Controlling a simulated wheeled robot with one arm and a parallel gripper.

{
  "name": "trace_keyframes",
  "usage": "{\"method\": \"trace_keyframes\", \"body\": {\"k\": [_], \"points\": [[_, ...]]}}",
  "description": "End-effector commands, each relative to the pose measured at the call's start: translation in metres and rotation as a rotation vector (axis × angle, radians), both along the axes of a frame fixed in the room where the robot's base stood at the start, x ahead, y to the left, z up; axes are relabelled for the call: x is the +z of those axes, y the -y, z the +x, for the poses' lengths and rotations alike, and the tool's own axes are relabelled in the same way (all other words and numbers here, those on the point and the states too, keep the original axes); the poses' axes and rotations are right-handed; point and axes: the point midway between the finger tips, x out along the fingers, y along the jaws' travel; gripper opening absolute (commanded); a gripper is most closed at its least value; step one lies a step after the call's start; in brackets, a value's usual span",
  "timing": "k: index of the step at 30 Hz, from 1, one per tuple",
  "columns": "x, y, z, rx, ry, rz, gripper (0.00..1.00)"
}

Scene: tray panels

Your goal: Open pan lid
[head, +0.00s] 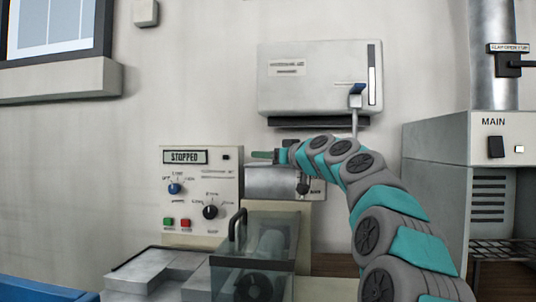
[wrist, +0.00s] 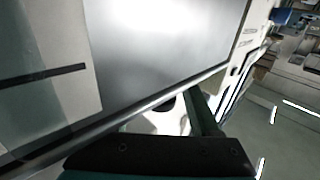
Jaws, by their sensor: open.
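My gripper (head: 264,155) is at the top of a grey metal housing (head: 268,180), beside the control panel, in the head view. Its teal finger points left and looks close to the housing's upper edge; contact cannot be told. In the wrist view a shiny metal surface (wrist: 170,45) fills much of the picture, beyond the dark gripper base (wrist: 155,158) and a teal finger. The jaws are open, with nothing seen between them. Below in the head view is a clear box-like cover (head: 255,262) with a black handle (head: 238,225). I cannot tell which part is the pan lid.
The control panel (head: 200,200) reads STOPPED and has knobs and buttons. A white wall box (head: 315,80) hangs above my arm. A grey MAIN cabinet (head: 455,150) stands right. Metal trays (head: 150,270) lie at lower left.

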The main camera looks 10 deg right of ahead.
Motion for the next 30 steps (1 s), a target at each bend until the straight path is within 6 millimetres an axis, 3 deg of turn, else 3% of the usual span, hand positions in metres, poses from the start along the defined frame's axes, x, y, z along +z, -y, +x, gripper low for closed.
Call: {"method": "trace_keyframes", "body": {"k": [4, 20, 30], "points": [[0.0003, 0.0001, -0.0004, 0.000, 0.001, 0.000, 0.61], [0.0005, 0.0002, -0.0007, 0.000, 0.001, 0.000, 0.02], [0.0006, 0.0002, -0.0007, 0.000, 0.001, 0.000, 0.00]]}}
